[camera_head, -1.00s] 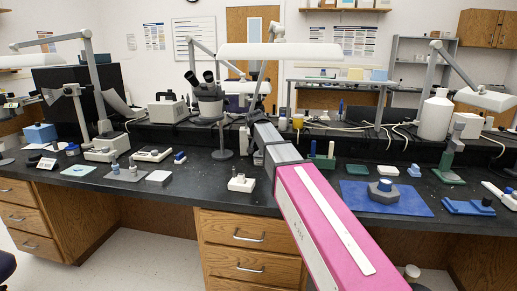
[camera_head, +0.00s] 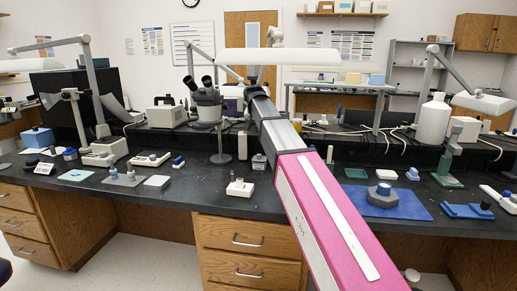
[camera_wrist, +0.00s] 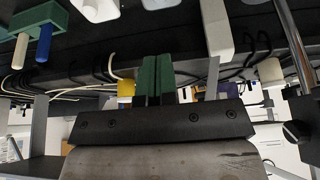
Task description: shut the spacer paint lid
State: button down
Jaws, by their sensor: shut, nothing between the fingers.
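My gripper (camera_wrist: 158,68) shows in the wrist view with its two green fingers together and nothing between them. In the head view my arm reaches away over the bench and its gripper end cannot be made out. I cannot tell for sure which item is the spacer paint or its lid. A small grey jar (camera_head: 259,161) stands on the bench just left of my arm. Small bottles (camera_head: 113,173) stand on a grey mat further left.
A green holder (camera_wrist: 40,17) with a blue and a pale handle is at the wrist view's upper left. A white block (camera_head: 239,187) stands near the bench's front edge. A microscope (camera_head: 206,103) stands behind. A blue mat (camera_head: 410,208) lies to the right of my arm.

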aim_at(259, 155)
jog(key=shift+g, duration=0.8)
jog(key=x, duration=0.7)
jog(key=w+x, duration=0.1)
jog(key=x, duration=0.3)
jog(key=shift+w, duration=0.2)
jog(key=shift+f, duration=0.8)
jog(key=shift+s+f, duration=0.2)
jog(key=shift+f, duration=0.15)
jog(key=shift+r, duration=0.1)
